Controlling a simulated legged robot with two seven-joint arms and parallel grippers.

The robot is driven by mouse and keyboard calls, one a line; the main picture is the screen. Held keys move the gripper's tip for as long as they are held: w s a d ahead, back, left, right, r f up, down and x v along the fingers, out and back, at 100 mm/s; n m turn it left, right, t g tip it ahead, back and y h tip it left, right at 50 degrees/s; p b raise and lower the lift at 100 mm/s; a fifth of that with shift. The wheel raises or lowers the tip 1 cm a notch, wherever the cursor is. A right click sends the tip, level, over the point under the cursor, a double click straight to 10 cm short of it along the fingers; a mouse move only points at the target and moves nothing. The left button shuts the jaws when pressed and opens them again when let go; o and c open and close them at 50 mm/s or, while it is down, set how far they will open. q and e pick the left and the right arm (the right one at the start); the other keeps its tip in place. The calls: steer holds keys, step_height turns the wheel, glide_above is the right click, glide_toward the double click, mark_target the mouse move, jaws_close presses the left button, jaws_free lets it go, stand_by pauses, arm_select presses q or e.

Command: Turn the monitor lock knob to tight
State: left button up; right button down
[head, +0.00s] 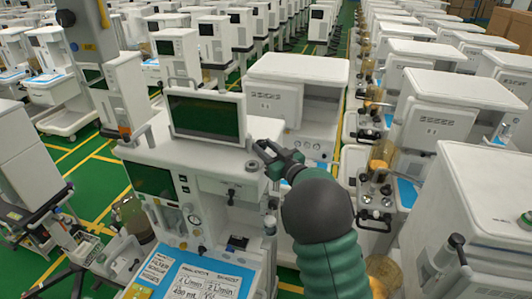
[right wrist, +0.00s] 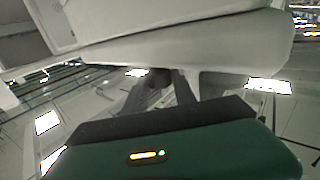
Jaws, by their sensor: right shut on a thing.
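The monitor (head: 206,114) stands upright on top of the nearest white anaesthesia cart (head: 190,155), with a dark green screen. My right gripper (head: 264,150) reaches in from the right to the cart's top right edge, beside the monitor. It is shut on a small dark thing, which I take to be the monitor lock knob (right wrist: 158,76); in the right wrist view my right gripper's fingers (right wrist: 162,88) close around it under a pale housing. The fingers hide most of the knob, and its setting cannot be read. My left gripper is not in view.
Another white cart (head: 300,95) stands close behind, and more carts (head: 455,110) line the right side. Labelled cards (head: 195,280) lie on the cart's blue shelf. Green floor (head: 95,165) with yellow lines is free at the left.

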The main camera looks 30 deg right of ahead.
steer(key=shift+r+m+h, duration=0.1)
steer(key=shift+m+h, duration=0.3)
steer(key=shift+h, duration=0.3)
steer(key=c, duration=1)
jaws_free()
steer(key=shift+d, duration=0.15)
steer(key=shift+a, duration=0.2)
steer(key=shift+f, duration=0.2)
